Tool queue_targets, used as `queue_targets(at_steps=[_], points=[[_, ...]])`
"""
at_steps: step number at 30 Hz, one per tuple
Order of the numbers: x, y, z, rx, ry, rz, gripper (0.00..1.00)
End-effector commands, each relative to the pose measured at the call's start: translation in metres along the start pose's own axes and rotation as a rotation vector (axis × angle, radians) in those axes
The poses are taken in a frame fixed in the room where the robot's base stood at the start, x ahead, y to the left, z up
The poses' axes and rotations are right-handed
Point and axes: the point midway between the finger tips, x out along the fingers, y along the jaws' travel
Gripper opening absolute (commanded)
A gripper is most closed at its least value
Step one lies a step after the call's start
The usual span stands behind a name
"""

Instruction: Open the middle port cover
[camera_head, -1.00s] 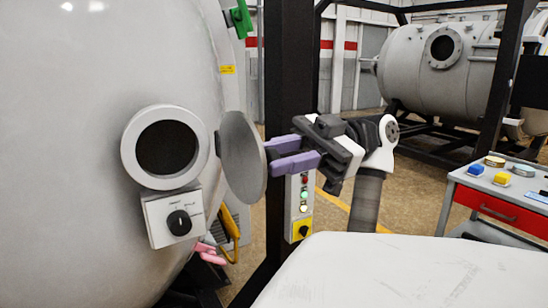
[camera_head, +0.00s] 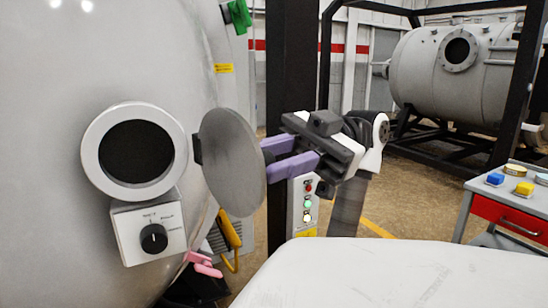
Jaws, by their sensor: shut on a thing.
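The grey round port cover (camera_head: 233,162) stands swung out to the right of its port, on a dark hinge at its left edge. The open port (camera_head: 90,153) is a light ring around a dark round opening in the vessel wall. My gripper (camera_head: 270,158), with purple fingers, reaches in from the right and is shut on the cover's far side. The fingertips and what exactly they hold are hidden behind the disc.
A control box with a black knob (camera_head: 153,238) sits just below the port. A black post (camera_head: 290,60) and a button panel (camera_head: 304,205) stand behind my gripper. A red-drawered cart (camera_head: 508,214) is at right. A white surface (camera_head: 390,275) fills the lower right.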

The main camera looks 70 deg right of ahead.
Motion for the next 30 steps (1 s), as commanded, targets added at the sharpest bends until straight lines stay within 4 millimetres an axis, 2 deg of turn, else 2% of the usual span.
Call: queue_targets(at_steps=[12,13,17,30], points=[[-0.0003,-0.0015,0.0028,0.001,-0.004,-0.004,0.0],[-0.0003,-0.0015,0.0029,0.001,-0.004,-0.004,0.3],[-0.0001,-0.0012,0.002,0.001,-0.003,-0.003,0.47],[0.0017,0.0013,0.0012,0.0,0.0,-0.003,0.48]])
